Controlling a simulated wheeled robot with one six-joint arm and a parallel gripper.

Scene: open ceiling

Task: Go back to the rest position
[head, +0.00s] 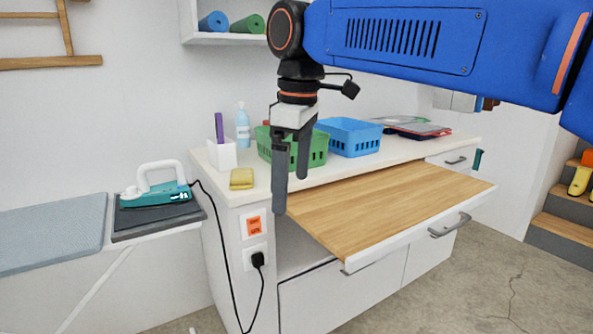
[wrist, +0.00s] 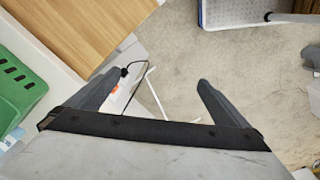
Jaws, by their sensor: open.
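My gripper (head: 291,178) hangs from my blue arm in the head view, fingers pointing down, in front of the counter near its left end. Its two dark fingers are apart with nothing between them. In the wrist view my gripper (wrist: 150,92) also shows spread and empty, with floor, a cable and the counter's side between and beyond the fingers. A pulled-out wooden board (head: 385,207) lies to the right of the fingers in the head view. A green basket (head: 318,150) stands behind the gripper and is partly hidden by it.
A blue basket (head: 350,137), a yellow sponge (head: 242,179), a white holder (head: 222,155) and a spray bottle (head: 243,128) stand on the counter. A teal iron (head: 158,190) rests at left by an ironing board (head: 50,234). A shelf (head: 225,38) is above. Floor (head: 480,275) at right is clear.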

